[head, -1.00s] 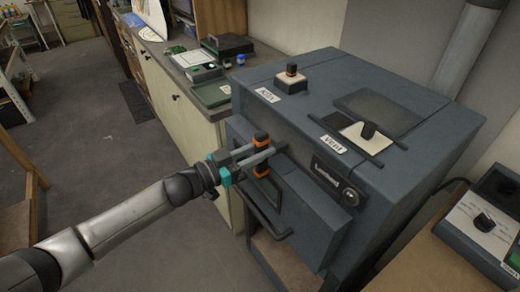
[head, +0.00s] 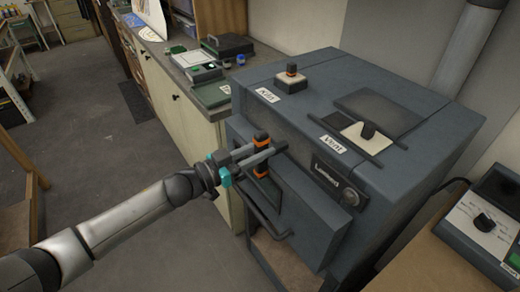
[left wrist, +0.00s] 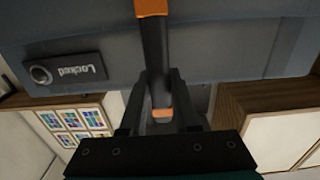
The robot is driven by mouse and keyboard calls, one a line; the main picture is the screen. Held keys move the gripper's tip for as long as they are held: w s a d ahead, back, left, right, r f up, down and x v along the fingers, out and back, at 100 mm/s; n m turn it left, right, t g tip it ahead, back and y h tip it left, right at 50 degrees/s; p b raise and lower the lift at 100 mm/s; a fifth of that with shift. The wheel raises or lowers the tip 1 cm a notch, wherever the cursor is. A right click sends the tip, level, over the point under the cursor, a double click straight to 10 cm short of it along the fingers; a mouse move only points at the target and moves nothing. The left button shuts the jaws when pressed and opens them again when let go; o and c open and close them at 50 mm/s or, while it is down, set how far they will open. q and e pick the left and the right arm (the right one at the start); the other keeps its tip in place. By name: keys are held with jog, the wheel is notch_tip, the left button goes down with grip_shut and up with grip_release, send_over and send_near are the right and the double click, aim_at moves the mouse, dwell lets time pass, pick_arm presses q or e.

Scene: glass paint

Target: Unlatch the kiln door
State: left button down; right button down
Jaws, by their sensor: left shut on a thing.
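The kiln (head: 345,72) is a dark grey box on a stand in the head view, with a door (head: 310,218) on its front. The latch handle (head: 262,138) is a dark upright bar with orange bands at the front left. My left gripper (head: 270,153) is shut on this handle. In the left wrist view the fingers (left wrist: 162,92) close on either side of the black handle (left wrist: 154,45). A plate reading "Locked" (left wrist: 75,72) shows upside down beside it, and also on the kiln front (head: 327,174). The fingers partly hide the handle. My right gripper is out of view.
A black bar handle (head: 268,222) sticks out low on the kiln front. A control box (head: 485,222) sits on the wooden bench at right.

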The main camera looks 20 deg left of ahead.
aim_at(265, 164)
pick_arm(q)
jog(key=shift+m, duration=0.3)
jog(key=m, duration=0.3)
jog(key=shift+s+d, duration=0.25)
jog(key=shift+d, duration=0.05)
jog(key=m+b, duration=0.1)
jog(key=m, duration=0.3)
jog(key=f+m+b, duration=0.1)
jog(key=m, duration=0.4)
jog(key=s+d+f+m, duration=0.1)
jog(key=m, duration=0.4)
jog(key=shift+d+f+b, duration=0.1)
jog(key=shift+b, duration=0.3)
jog(key=shift+m, duration=0.3)
jog(key=c, duration=0.6)
grip_release()
jog(key=shift+c, duration=0.2)
